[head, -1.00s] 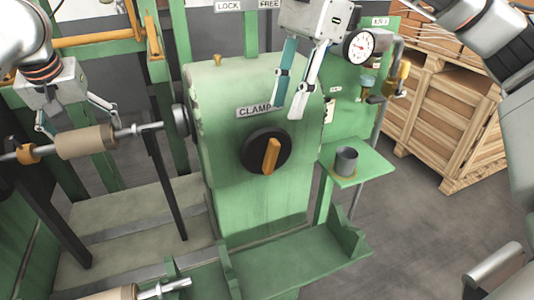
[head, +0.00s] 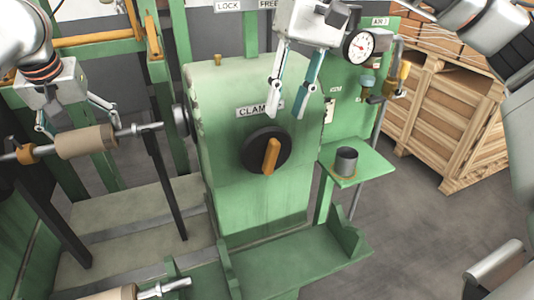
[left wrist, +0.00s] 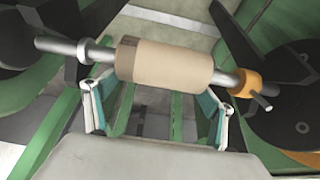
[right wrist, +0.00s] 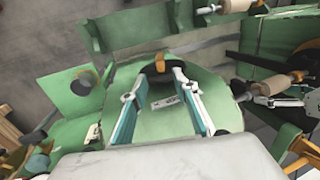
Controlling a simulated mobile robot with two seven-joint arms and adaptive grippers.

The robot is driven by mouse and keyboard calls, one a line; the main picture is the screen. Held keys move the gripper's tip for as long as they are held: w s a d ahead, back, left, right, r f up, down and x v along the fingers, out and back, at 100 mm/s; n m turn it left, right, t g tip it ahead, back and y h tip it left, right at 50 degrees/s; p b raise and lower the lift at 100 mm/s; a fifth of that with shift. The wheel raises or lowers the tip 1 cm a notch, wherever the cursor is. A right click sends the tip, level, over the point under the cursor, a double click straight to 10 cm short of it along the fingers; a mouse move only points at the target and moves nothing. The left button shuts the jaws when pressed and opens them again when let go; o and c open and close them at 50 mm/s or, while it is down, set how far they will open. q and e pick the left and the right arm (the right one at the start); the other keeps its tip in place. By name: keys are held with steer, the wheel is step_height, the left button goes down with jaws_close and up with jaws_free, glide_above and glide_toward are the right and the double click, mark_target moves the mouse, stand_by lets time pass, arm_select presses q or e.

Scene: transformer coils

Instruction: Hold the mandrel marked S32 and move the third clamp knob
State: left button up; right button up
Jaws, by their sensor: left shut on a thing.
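The mandrel (head: 85,142) is a steel shaft with a tan sleeve and an orange collar, at the left in the head view. It also shows in the left wrist view (left wrist: 170,62); no S32 mark is readable. My left gripper (head: 78,126) is shut on it, fingers on either side of the sleeve. The clamp knob (head: 267,151) is a black disc with an orange handle, standing upright, on the green housing under a CLAMP plate. My right gripper (head: 285,114) is open and empty, above and apart from the knob; in the right wrist view the knob (right wrist: 160,65) lies beyond its fingertips.
A second mandrel (head: 120,293) lies at the lower left. A dark cup (head: 346,161) stands on a green shelf right of the housing, below a gauge (head: 361,47). Wooden crates (head: 450,110) stand at the right. The space in front of the knob is clear.

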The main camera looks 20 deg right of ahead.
mark_target(272, 155)
steer(key=x, duration=1.1)
steer(key=shift+a+f, duration=0.1)
steer(key=shift+f, duration=0.2)
jaws_close()
